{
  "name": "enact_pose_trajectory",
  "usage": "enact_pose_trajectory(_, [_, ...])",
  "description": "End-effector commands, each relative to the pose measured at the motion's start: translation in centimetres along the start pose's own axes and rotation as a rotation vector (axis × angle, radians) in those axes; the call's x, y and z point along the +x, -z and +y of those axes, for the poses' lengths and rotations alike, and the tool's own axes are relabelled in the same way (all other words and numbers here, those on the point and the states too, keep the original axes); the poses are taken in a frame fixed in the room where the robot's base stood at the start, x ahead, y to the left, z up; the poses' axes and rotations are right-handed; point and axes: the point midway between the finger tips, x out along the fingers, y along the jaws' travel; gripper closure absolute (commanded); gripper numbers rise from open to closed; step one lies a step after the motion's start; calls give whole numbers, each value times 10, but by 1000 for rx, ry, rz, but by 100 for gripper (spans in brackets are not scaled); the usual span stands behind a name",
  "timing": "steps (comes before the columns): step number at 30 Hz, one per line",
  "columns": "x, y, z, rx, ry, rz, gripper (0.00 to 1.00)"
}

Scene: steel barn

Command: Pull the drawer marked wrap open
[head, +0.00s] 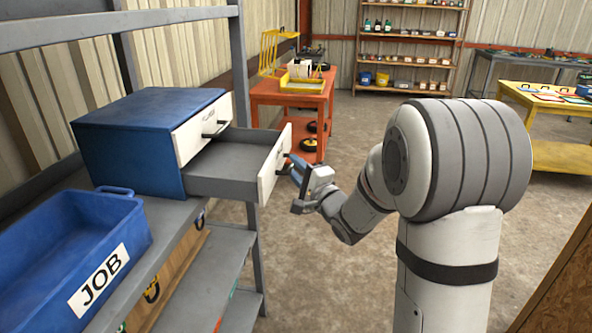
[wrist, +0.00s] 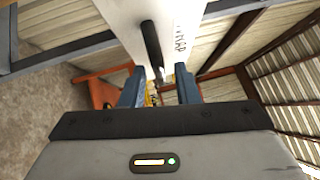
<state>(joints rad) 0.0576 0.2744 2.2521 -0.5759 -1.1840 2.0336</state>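A blue cabinet (head: 130,150) stands on the grey shelf at left. Its lower drawer (head: 225,165) is pulled out, and the grey inside looks empty. In the wrist view the white drawer front (wrist: 110,12) carries a sideways label that seems to read WRAP (wrist: 181,30). Its dark bar handle (wrist: 152,45) shows just past my fingertips. My gripper (head: 297,172) is in front of this drawer front, close to the handle. In the wrist view its two blue fingers (wrist: 159,82) stand apart, with the handle's end between or just beyond them. I cannot tell whether they touch it.
A blue bin marked JOB (head: 40,265) sits on the shelf in front of the cabinet. An orange cart (head: 290,98) stands behind the drawer. The concrete floor right of the shelf is mostly clear.

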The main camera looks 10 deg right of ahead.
Motion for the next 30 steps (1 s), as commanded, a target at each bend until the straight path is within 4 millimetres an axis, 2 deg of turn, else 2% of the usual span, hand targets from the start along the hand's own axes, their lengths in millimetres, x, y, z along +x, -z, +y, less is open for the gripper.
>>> enact_pose_trajectory(10, [-4,-1,1,0,-2,-3,68])
enact_pose_trajectory(22, [-66,-1,1,0,-2,-2,68])
enact_pose_trajectory(30, [-78,-2,1,1,-1,-5,68])
